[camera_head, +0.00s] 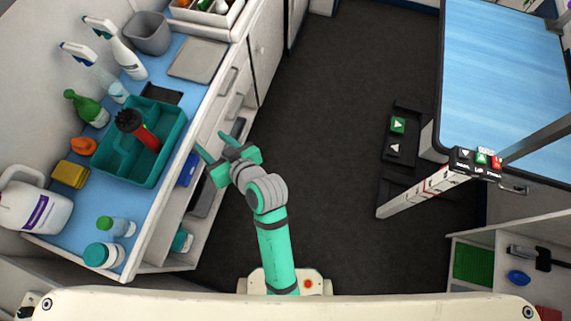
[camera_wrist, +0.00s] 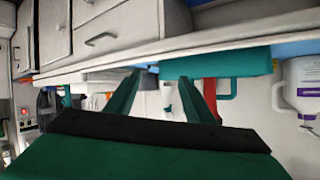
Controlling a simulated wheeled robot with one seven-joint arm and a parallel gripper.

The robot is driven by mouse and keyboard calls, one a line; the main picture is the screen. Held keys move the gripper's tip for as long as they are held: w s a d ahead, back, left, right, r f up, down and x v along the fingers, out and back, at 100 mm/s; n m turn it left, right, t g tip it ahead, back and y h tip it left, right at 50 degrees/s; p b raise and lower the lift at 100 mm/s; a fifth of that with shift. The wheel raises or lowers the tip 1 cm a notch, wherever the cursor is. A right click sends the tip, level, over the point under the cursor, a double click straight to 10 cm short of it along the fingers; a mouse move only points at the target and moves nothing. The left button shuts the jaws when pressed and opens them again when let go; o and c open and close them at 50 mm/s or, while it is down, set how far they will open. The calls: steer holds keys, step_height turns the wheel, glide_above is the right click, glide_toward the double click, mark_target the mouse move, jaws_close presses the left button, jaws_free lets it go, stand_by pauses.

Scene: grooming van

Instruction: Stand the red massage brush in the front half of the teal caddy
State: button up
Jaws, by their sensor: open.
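The teal caddy (camera_head: 128,172) sits on the blue counter at the left. The red massage brush (camera_head: 147,137), with a black head, stands roughly upright inside it, head up. Its foot is hidden in the caddy, seemingly towards the aisle-side wall. My gripper (camera_head: 210,140) is open and empty over the aisle, right of the caddy and apart from it. In the wrist view, which looks upside down, the open fingers (camera_wrist: 164,76) point towards the counter. The caddy wall (camera_wrist: 220,64) shows there, with the red brush handle (camera_wrist: 222,88) partly visible past it.
Spray bottles (camera_head: 128,58), a green bottle (camera_head: 88,107), a yellow sponge (camera_head: 70,174) and a white jug (camera_head: 36,207) stand around the caddy. A small bottle (camera_head: 113,227) and a teal-lidded jar (camera_head: 102,256) are near the counter's front end.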

steer(key=s+d+f+m+t+h, duration=0.5)
steer(key=s+d, duration=0.4)
steer(key=d, duration=0.5)
steer(key=s+d+r+m+h, duration=0.1)
steer(key=s+d+r+h, duration=0.1)
steer(key=s, duration=0.5)
steer(key=s+d+r+t+h, duration=0.1)
steer(key=s+d+r+h, duration=0.1)
steer(key=s+d, duration=0.2)
steer(key=shift+s+d+m, duration=0.2)
steer(key=shift+s+m, duration=0.2)
steer(key=shift+s, duration=1)
